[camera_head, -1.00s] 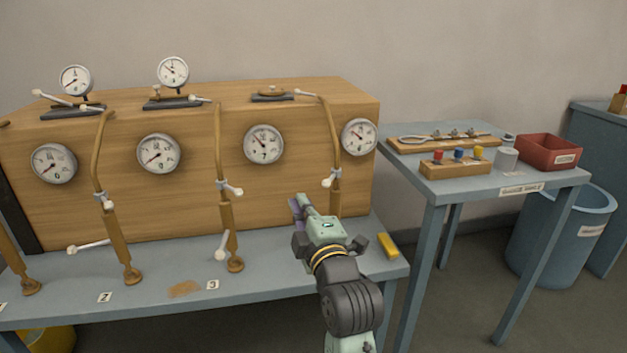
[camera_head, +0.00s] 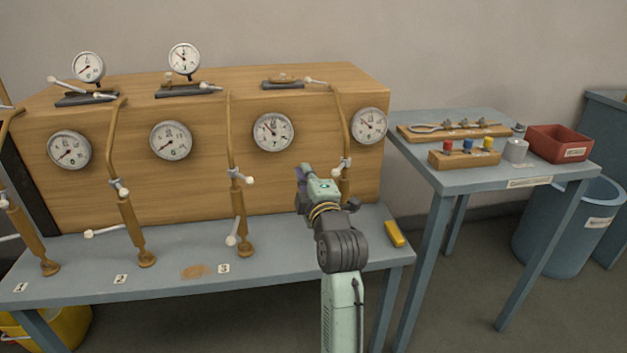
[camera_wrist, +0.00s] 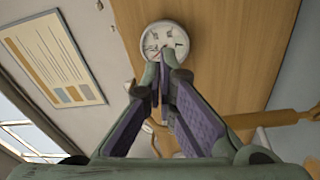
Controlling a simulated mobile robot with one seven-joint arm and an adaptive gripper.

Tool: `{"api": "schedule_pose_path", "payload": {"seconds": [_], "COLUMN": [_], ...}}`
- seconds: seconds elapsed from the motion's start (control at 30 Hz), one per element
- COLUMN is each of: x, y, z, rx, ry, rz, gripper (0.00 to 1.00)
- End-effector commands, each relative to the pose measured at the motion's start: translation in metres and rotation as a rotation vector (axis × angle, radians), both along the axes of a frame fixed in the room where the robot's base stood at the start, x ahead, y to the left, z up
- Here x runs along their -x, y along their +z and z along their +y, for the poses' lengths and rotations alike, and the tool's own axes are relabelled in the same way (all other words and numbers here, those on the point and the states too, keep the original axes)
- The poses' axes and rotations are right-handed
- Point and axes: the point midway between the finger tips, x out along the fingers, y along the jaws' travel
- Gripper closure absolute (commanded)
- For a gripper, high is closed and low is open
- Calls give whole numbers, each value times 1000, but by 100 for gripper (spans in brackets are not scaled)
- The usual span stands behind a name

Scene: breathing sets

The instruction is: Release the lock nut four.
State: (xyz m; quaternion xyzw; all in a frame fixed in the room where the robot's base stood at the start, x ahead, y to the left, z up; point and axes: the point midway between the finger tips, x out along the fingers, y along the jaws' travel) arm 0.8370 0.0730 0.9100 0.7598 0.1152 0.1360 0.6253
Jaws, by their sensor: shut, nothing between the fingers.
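The fourth brown pipe (camera_head: 347,120) runs down the right end of the wooden box. A fitting with a white-tipped lever (camera_head: 344,165) sits on it, just right of my gripper (camera_head: 304,171); I take this for lock nut four, but no number shows. My arm hides the pipe's lower end. In the wrist view my gripper (camera_wrist: 163,68) has its fingertips together and empty, in front of a round gauge (camera_wrist: 166,42). A brown pipe (camera_wrist: 275,118) lies to the right of the fingers there. A small pale part partly shows behind the fingers; I cannot tell what it is.
The wooden box (camera_head: 205,195) with several gauges stands on a blue-grey bench (camera_head: 180,275). A yellow block (camera_head: 395,234) lies near the bench's right end. A side table (camera_head: 470,178) at right holds a red bin (camera_head: 560,144), colored knobs and tools.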

Motion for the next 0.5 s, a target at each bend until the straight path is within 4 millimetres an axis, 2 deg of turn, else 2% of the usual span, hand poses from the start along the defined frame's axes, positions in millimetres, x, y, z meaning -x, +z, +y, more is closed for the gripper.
{"api": "schedule_pose_path", "payload": {"seconds": [0.03, 0.1, 0.3, 0.5], "x": [-10, -9, -9, -9], "y": [4, 0, -5, -7], "z": [4, -12, -32, -37], "rx": [1, -1, -1, 0], "ry": [1, -6, -2, -1], "rz": [2, 2, 0, -1], "gripper": [100, 100, 100, 100]}}
